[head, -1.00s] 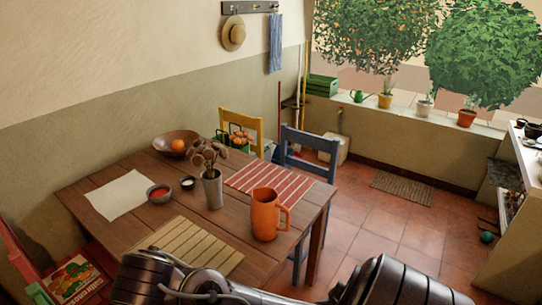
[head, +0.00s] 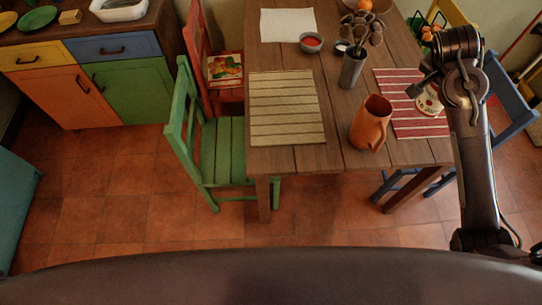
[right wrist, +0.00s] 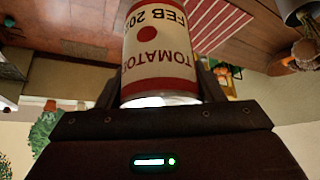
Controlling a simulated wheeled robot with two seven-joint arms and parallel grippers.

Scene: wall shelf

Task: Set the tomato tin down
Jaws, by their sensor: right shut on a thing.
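The tomato tin (head: 429,100), with a cream and red label, is at the right end of the table, over the red striped mat (head: 404,118). My right gripper (head: 432,88) is shut on it. In the right wrist view the tin (right wrist: 160,45) sits between the fingers, its label reading "TOMATO" upside down. The red striped mat (right wrist: 215,18) shows behind it there. I cannot tell whether the tin's base touches the mat. My left gripper is not in view.
An orange jug (head: 370,124) stands just left of the tin. A grey vase with dried stems (head: 352,70) is behind it. A pale striped mat (head: 286,108) lies bare at the left. A blue chair (head: 512,100) stands at the table's right end.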

